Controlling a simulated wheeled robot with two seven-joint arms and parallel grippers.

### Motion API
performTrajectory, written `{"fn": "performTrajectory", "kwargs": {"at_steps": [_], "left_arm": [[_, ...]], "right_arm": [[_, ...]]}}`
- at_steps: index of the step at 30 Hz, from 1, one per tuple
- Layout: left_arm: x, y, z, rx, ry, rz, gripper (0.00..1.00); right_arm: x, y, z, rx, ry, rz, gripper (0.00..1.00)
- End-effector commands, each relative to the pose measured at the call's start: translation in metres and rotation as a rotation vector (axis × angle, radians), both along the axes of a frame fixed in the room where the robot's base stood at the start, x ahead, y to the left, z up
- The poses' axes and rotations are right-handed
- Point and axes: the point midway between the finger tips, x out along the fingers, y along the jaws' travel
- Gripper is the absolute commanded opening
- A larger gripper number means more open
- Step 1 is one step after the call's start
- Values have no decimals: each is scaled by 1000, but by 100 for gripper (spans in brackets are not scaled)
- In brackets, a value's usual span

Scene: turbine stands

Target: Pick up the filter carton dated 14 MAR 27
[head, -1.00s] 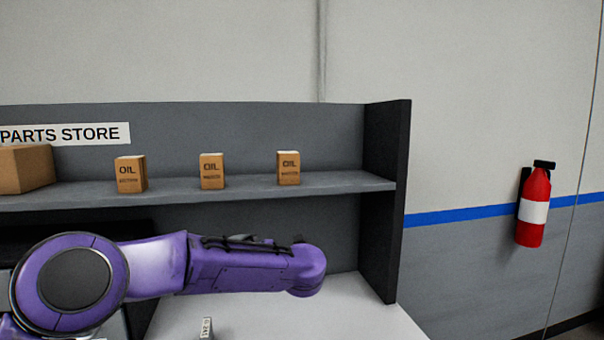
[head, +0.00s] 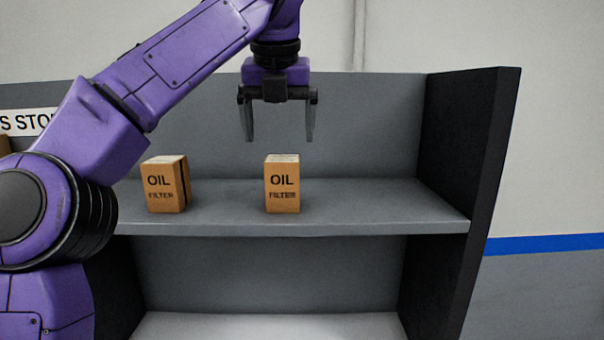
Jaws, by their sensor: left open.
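Two small brown cartons printed "OIL FILTER" stand upright on the grey shelf (head: 380,208): a left carton (head: 166,186) and a right carton (head: 282,188). No date is readable on either, so I cannot tell which is dated 14 MAR 27. My left gripper (head: 280,136) points down with its jaws apart and empty. In the picture it is just above the right carton, and the fingertips look clear of it. My right gripper is not in view.
A dark side panel (head: 480,190) closes the shelf on the right. The shelf is bare between the right carton and this panel. A partly covered sign (head: 25,123) is at the left. My left arm hides the shelf's left part.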

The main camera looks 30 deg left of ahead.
Motion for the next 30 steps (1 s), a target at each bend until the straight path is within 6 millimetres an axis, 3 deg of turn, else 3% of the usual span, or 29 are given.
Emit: {"fn": "performTrajectory", "kwargs": {"at_steps": [9, 19, 27, 28, 30], "left_arm": [[11, 13, -44, -14, 1, 6, 96], [33, 17, -89, -12, 1, 5, 96], [35, 18, -95, -10, -2, 5, 96], [35, 18, -95, -10, -2, 5, 92], [35, 18, -95, -10, -2, 5, 70]], "right_arm": [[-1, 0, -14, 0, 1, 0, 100], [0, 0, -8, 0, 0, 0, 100], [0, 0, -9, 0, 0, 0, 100], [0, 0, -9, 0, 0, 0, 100], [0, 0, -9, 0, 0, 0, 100]]}}
